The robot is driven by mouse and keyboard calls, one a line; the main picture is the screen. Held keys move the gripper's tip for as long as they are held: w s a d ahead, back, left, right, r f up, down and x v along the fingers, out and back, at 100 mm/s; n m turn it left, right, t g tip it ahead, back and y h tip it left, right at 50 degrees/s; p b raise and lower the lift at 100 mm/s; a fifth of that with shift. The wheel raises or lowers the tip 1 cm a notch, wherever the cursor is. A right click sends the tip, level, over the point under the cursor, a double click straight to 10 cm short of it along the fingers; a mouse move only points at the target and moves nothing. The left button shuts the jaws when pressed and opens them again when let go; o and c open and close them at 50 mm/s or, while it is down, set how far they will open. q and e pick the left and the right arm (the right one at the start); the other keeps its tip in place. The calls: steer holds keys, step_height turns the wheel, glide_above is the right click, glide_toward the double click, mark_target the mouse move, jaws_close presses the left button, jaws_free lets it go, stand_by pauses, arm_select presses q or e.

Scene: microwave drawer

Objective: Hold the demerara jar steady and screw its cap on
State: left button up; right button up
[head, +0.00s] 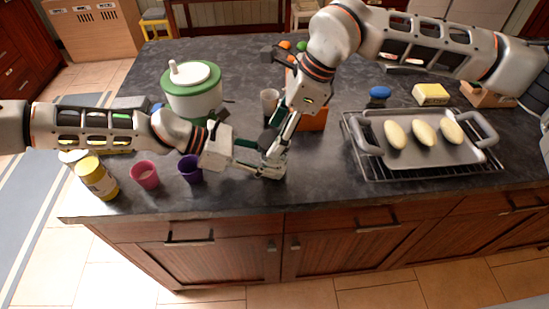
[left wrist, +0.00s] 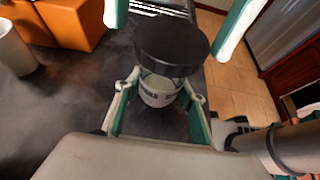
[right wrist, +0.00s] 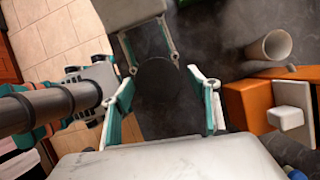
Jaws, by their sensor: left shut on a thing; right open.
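The demerara jar (left wrist: 158,92), small and pale with dark lettering, stands near the front edge of the counter. My left gripper (head: 267,165) is shut on it from the left, low on its body. The black cap (left wrist: 172,46) sits over the jar's mouth and looks slightly tilted; I cannot tell whether its thread is engaged. My right gripper (head: 273,143) comes from above and is open, its fingers apart on either side of the cap. In the right wrist view the cap (right wrist: 157,80) lies between and beyond the right fingertips and hides the jar.
A purple cup (head: 191,169), pink cup (head: 145,175) and yellow jar (head: 97,178) stand to the left. A green-lidded white container (head: 193,92) is behind. An orange block (head: 313,119) and grey cup (head: 269,101) are close behind the grippers. A tray (head: 405,157) on a rack is right.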

steer(key=n+g, duration=0.1)
steer(key=n, duration=0.2)
steer(key=n+g, duration=0.1)
steer(key=n, duration=0.2)
steer(key=shift+n+g+h, duration=0.3)
steer(key=shift+n, duration=0.1)
steer(key=n+g+h, duration=0.1)
steer(key=n, duration=0.2)
steer(key=n+g, duration=0.1)
steer(key=n, duration=0.2)
steer(key=shift+n+h, duration=0.4)
